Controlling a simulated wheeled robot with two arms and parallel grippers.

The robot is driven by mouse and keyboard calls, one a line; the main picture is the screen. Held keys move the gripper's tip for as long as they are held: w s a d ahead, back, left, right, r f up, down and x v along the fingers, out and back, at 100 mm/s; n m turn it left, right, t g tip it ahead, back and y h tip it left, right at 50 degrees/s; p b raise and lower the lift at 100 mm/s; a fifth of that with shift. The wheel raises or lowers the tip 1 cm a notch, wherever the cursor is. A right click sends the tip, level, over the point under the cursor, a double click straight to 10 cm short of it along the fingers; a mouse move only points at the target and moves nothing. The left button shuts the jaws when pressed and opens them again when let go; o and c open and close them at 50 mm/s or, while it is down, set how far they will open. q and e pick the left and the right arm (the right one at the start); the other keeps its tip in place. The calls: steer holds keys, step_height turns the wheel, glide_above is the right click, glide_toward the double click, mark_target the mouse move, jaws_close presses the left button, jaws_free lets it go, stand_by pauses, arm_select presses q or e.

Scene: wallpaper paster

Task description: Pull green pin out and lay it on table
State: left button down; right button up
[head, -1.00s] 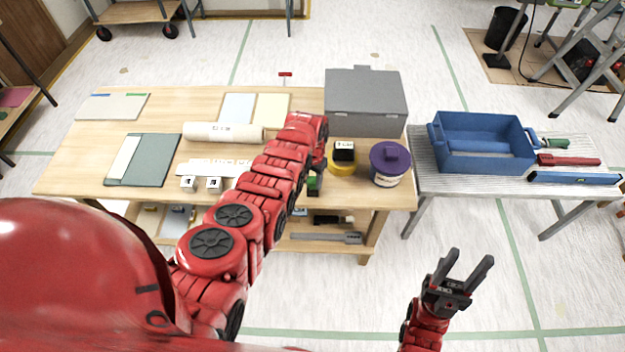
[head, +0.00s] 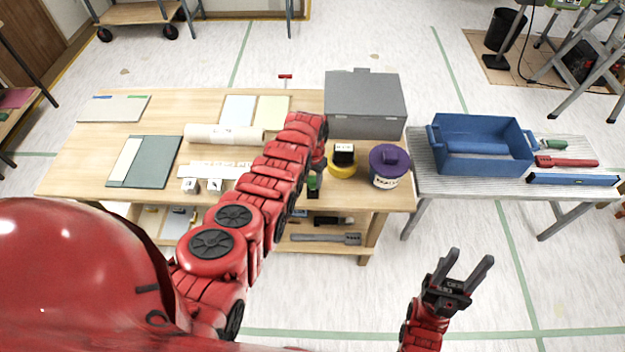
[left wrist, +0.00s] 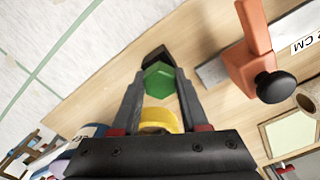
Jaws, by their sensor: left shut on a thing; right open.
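A green block-like piece with a black end, which I take for the green pin (left wrist: 158,82), sits between the fingertips of my left gripper (left wrist: 160,92) in the left wrist view. The fingers are shut on it. In the head view the green piece (head: 314,181) shows small near the table's front edge, beside my left gripper (head: 317,172); the arm hides much around it. Whether it is seated in something or free is unclear. The wooden table (head: 345,196) lies around and behind it. My right gripper (head: 463,268) is open and empty, right of the table's front.
A yellow roll (head: 342,168) with a black piece and a purple-lidded tub (head: 389,165) stand close right. A grey box (head: 365,105) is behind. In the wrist view an orange tool (left wrist: 246,62) with a black knob lies near. A blue bin (head: 480,145) is on the side table.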

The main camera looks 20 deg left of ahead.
mark_target(312, 180)
arm_select(q)
steer(key=shift+r+p, duration=1.55)
steer(key=shift+r, duration=0.4)
steer(key=shift+w+r+p, duration=0.1)
steer(key=shift+r+p, duration=0.5)
steer(key=shift+r, duration=0.1)
steer(key=shift+r+p, duration=0.9)
steer(key=shift+r, duration=0.45)
steer(key=shift+f, duration=0.1)
